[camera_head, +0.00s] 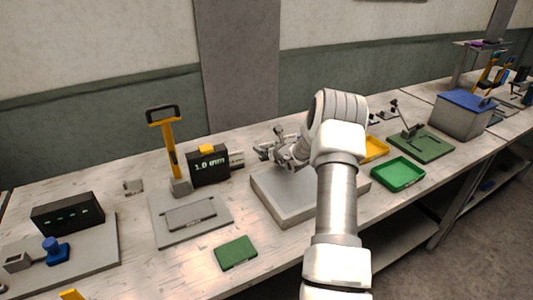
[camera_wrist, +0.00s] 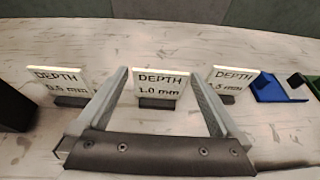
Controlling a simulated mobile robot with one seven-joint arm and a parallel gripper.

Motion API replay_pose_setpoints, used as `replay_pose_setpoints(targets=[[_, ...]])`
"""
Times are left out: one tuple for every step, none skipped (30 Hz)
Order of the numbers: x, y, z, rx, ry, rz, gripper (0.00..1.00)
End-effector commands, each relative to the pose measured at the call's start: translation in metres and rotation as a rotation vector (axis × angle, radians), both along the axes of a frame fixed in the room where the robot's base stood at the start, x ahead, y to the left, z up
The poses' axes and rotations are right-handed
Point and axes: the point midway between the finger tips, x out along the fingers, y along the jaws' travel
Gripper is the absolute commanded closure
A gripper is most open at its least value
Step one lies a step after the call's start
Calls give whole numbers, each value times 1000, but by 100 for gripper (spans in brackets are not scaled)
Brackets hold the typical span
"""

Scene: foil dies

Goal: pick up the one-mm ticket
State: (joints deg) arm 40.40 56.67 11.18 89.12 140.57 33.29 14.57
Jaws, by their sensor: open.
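The one-mm ticket (camera_wrist: 161,83) is a pale upright card reading "DEPTH 1.0 mm" in a dark base, in the middle of the wrist view. My gripper (camera_wrist: 160,72) is open, one finger to the left and one to the right of this ticket in the picture. Nothing is held between the fingers. I cannot tell how far the fingertips are from the card. A ticket reading 0.5 mm (camera_wrist: 54,78) stands to its left and one ending in .5 mm (camera_wrist: 232,79) to its right, partly covered by a finger. In the head view I cannot make out the tickets; my gripper (camera_head: 268,146) shows above the bench.
A blue holder (camera_wrist: 278,90) lies right of the tickets and a dark block (camera_wrist: 14,112) stands at far left. On the bench, a black box showing "1.0 mm" (camera_head: 209,167), a grey block (camera_head: 284,203) and a green tray (camera_head: 398,185) surround my arm.

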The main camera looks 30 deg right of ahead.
Motion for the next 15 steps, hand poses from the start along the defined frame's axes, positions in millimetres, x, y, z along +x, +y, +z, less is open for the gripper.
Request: replay_pose_setpoints(targets=[[6, -1, -2, 0, -1, 0, 0], [9, -1, -3, 0, 0, 0, 0], [12, -2, -4, 0, -1, 0, 0], [14, -2, -5, 0, -1, 0, 0], [16, -2, -6, 0, -1, 0, 0], [17, -2, -7, 0, -1, 0, 0], [18, -3, -7, 0, -1, 0, 0], [19, -3, -7, 0, -1, 0, 0], [19, -3, -7, 0, -1, 0, 0], [19, -3, -7, 0, -1, 0, 0], [19, -3, -7, 0, -1, 0, 0], [19, -3, -7, 0, -1, 0, 0], [19, -3, -7, 0, -1, 0, 0], [19, -3, -7, 0, -1, 0, 0], [19, -3, -7, 0, -1, 0, 4]])
